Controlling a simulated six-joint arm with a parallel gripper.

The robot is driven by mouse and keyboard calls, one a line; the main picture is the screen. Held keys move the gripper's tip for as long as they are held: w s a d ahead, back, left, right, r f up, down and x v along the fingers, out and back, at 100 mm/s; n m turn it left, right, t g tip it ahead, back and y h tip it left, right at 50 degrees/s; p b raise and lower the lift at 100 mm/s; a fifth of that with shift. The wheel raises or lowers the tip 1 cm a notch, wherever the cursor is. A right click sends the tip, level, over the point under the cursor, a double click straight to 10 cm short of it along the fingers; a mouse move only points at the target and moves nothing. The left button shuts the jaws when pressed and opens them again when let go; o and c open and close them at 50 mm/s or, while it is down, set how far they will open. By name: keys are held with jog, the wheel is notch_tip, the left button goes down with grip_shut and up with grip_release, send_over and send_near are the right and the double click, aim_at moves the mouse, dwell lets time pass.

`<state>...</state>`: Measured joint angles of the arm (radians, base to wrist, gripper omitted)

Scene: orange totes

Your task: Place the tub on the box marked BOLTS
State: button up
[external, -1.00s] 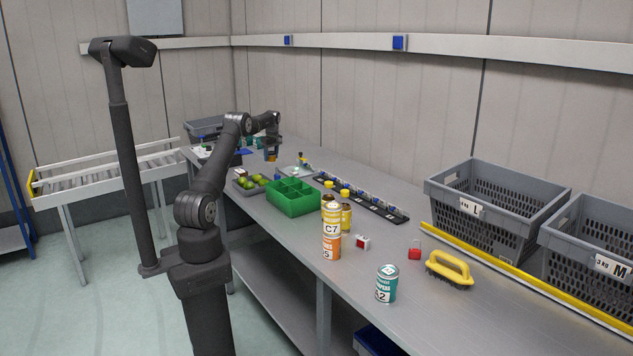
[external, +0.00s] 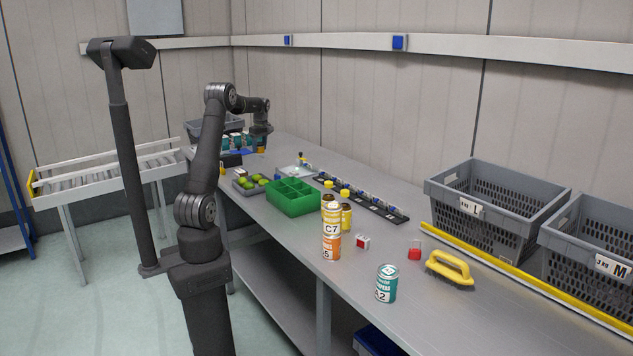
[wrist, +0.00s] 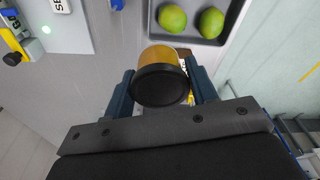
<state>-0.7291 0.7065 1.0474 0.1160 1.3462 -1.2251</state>
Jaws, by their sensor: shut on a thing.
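My gripper (wrist: 160,88) is shut on the tub (wrist: 164,55), an amber round container with a black lid. In the wrist view the lid faces the camera, between the two fingers. In the external view the tub (external: 261,150) is a small orange patch below my gripper (external: 261,144), at the far end of the bench. I cannot tell the gap between the tub and the bench. No box with a readable BOLTS label shows; a dark small box (external: 231,160) stands to the left of my gripper, its marking too small to read.
A grey tray with green fruit (wrist: 190,36) lies close to the tub. A green divided bin (external: 293,197) stands nearer the camera.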

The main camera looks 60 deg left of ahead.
jog(key=shift+s+d+r, duration=0.1)
jog(key=shift+s, duration=0.45)
jog(key=shift+s+d+r, duration=0.1)
jog(key=shift+s, duration=0.45)
send_over(240, 170)
jog(key=f, duration=0.7)
jog(key=shift+d, duration=0.4)
jog(key=shift+f, duration=1.95)
jog(key=shift+f, duration=0.15)
jog(key=o, duration=1)
jog(key=r, duration=0.4)
jog(key=d+r, duration=0.1)
jog(key=r, duration=0.7)
jog(key=shift+w+d+r, duration=0.15)
jog(key=shift+w+d, duration=0.05)
jog(key=shift+w, duration=0.1)
